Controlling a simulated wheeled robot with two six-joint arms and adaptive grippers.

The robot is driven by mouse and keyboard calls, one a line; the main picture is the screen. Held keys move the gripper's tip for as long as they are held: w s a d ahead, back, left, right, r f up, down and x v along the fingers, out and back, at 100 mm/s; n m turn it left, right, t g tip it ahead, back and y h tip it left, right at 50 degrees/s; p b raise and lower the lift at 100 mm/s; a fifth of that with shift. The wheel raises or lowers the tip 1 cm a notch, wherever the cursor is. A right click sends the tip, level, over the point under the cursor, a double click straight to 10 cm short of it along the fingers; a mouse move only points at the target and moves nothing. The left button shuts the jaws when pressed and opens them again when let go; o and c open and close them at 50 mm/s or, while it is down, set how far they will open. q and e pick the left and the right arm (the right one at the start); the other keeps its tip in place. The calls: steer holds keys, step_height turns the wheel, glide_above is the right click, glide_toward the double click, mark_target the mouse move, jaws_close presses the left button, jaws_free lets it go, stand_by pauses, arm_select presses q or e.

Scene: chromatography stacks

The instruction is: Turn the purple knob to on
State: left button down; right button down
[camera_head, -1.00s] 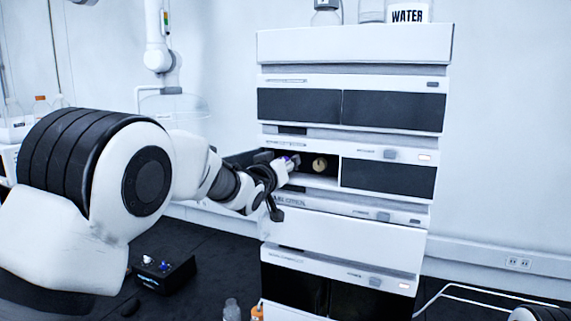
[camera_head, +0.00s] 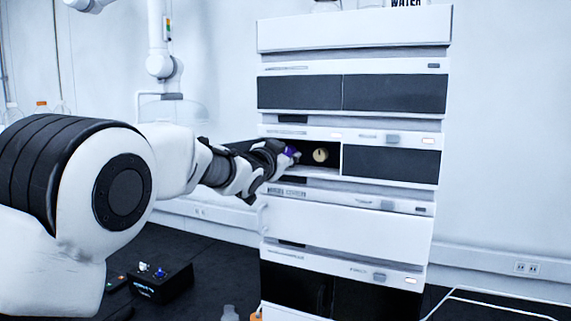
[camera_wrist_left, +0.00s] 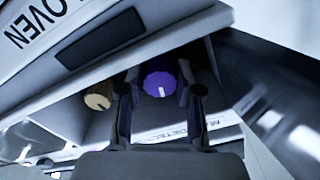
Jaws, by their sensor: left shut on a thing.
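The purple knob (camera_wrist_left: 158,84) sits in the open recess of the oven module in the stack. It also shows as a small purple patch in the head view (camera_head: 291,151). In the wrist view its white mark points down, toward the camera. My left gripper (camera_head: 283,158) reaches into the recess from the left and is shut on the purple knob. Its two fingers stand on either side of the knob in the wrist view (camera_wrist_left: 157,92). A yellowish knob (camera_head: 320,155) is beside it, also in the wrist view (camera_wrist_left: 97,101). My right gripper is not in view.
The oven's dark right panel (camera_head: 391,164) is beside the recess. A white drawer front (camera_head: 345,228) lies below, with dark panels above and below. A black box with small knobs (camera_head: 160,284) stands on the dark bench at the lower left.

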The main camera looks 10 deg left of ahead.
arm_select(q)
steer(key=m+b, duration=0.1)
steer(key=m, duration=0.2)
steer(key=shift+r+b, duration=0.1)
steer(key=shift+b, duration=0.25)
steer(key=shift+r+m, duration=0.15)
steer(key=shift+m, duration=0.15)
steer(key=c, duration=1)
jaws_free()
steer(key=shift+o, duration=1.1)
steer(key=shift+w, duration=0.25)
steer(key=shift+w+a+f, duration=0.1)
steer(key=shift+f, duration=0.2)
